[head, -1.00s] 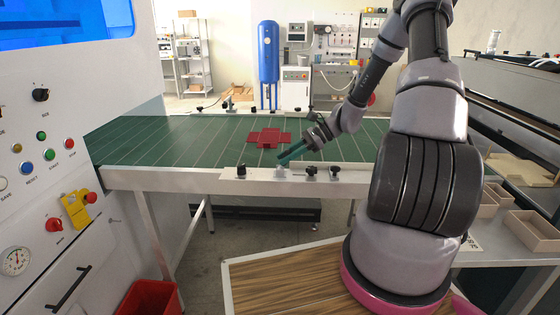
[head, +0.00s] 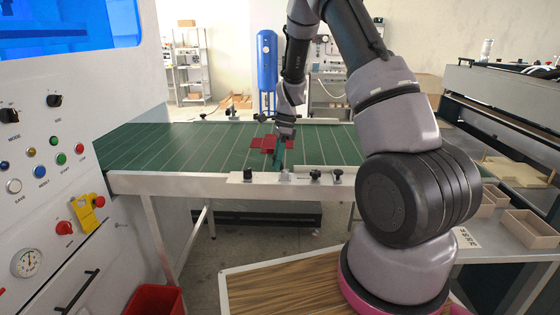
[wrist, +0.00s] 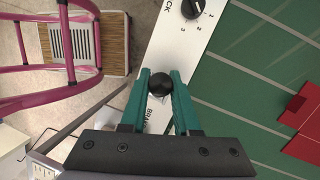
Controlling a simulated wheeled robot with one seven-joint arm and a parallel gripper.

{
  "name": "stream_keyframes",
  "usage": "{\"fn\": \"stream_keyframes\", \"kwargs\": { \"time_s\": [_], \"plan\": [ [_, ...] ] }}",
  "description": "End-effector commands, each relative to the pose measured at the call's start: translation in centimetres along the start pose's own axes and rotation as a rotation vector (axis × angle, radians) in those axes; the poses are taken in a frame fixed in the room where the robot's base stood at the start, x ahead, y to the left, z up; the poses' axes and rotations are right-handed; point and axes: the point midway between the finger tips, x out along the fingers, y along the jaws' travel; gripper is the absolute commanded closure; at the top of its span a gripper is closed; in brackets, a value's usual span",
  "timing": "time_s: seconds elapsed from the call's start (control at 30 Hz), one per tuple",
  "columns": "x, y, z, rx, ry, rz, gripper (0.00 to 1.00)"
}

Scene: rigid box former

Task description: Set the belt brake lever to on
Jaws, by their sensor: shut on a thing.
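The belt brake lever shows in the wrist view as a black ball knob (wrist: 160,84) over the white rail, next to lettering partly hidden by my gripper. My gripper (wrist: 160,92) has two teal fingers, one on each side of the knob, shut on it. In the head view, my gripper (head: 280,159) points down at the lever's mount on the rail's front edge. The lever itself is mostly hidden there, and its on and off marks cannot be read.
A black rotary knob (wrist: 191,8) with numbers sits further along the rail (head: 215,184). Other black knobs (head: 315,175) stand to the right of the lever. A red box blank (head: 264,145) lies on the green belt (head: 190,145) behind my gripper.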

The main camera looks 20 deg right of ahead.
Motion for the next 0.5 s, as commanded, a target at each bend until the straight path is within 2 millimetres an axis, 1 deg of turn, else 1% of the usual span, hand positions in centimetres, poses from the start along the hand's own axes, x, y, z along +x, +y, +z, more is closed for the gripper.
{"fn": "stream_keyframes", "kwargs": {
  "time_s": [0.03,0.2,0.5],
  "plan": [
    [0.1,-0.13,0.27,0.0,0.019,0.003,1.0],
    [0.33,-0.19,0.39,0.012,0.067,0.016,1.0],
    [0.44,-0.21,0.44,0.019,0.09,0.023,1.0]
  ]
}}
